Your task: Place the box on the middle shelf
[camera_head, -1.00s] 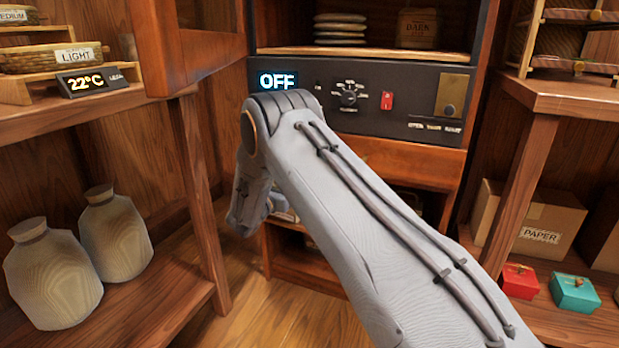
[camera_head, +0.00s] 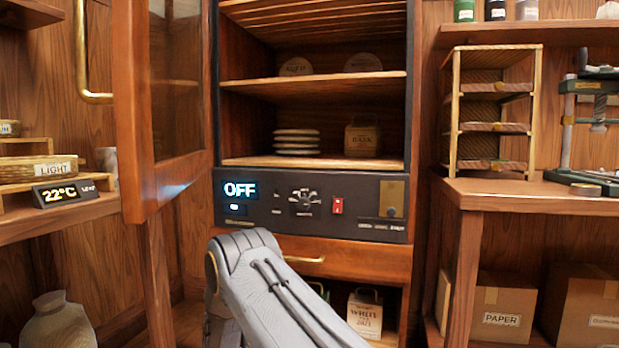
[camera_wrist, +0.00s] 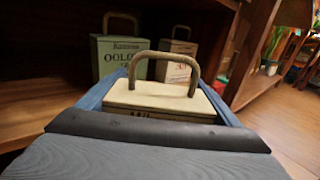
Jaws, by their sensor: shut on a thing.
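In the wrist view, my gripper (camera_wrist: 163,94) is shut on a cream box (camera_wrist: 160,99) with a brown arched handle; its front label is mostly cut off. A green box labelled Oolong (camera_wrist: 120,62) and a beige handled box (camera_wrist: 178,70) stand just beyond it. In the head view, my arm hides the gripper. The open cabinet has a middle shelf (camera_head: 300,88) with two round cakes at its back, and a lower shelf (camera_head: 290,163) with a stack of pale discs (camera_head: 297,142) and a dark-labelled box (camera_head: 363,139). A handled white-tea box (camera_head: 365,314) shows in the low compartment; I cannot tell if it is the held one.
The glass door (camera_head: 165,105) stands open at the left of the cabinet. The control panel (camera_head: 310,205) reads OFF. A drawer with a brass handle (camera_head: 304,259) is below it. The front of the middle shelf is clear. A rack (camera_head: 493,110) stands on the right counter.

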